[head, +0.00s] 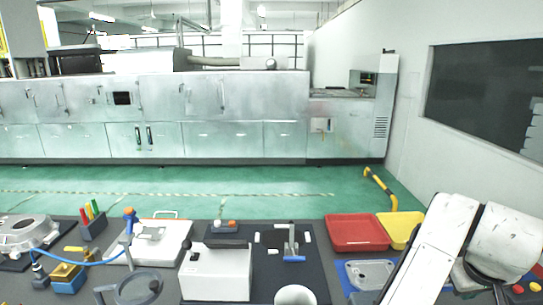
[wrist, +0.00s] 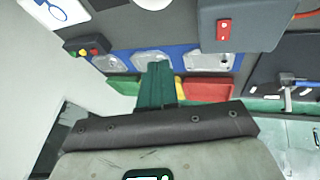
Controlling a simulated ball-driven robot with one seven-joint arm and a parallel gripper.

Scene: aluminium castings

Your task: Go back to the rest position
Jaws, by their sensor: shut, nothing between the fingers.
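My gripper (wrist: 157,84) shows in the wrist view as dark green fingers shut together with nothing between them. They point up the picture, in front of a blue board (wrist: 184,50) with metal castings (wrist: 154,54). I cannot see the fingers clearly in the head view. There, my white arm is folded at the lower right and hides part of the bench.
A red tray (head: 357,233) and a yellow tray (head: 413,240) sit at the bench's far edge. Left of them are a blue-handled clamp (head: 291,243) on a dark mat and a white-and-grey box (head: 215,274). A button box (wrist: 87,46) shows in the wrist view.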

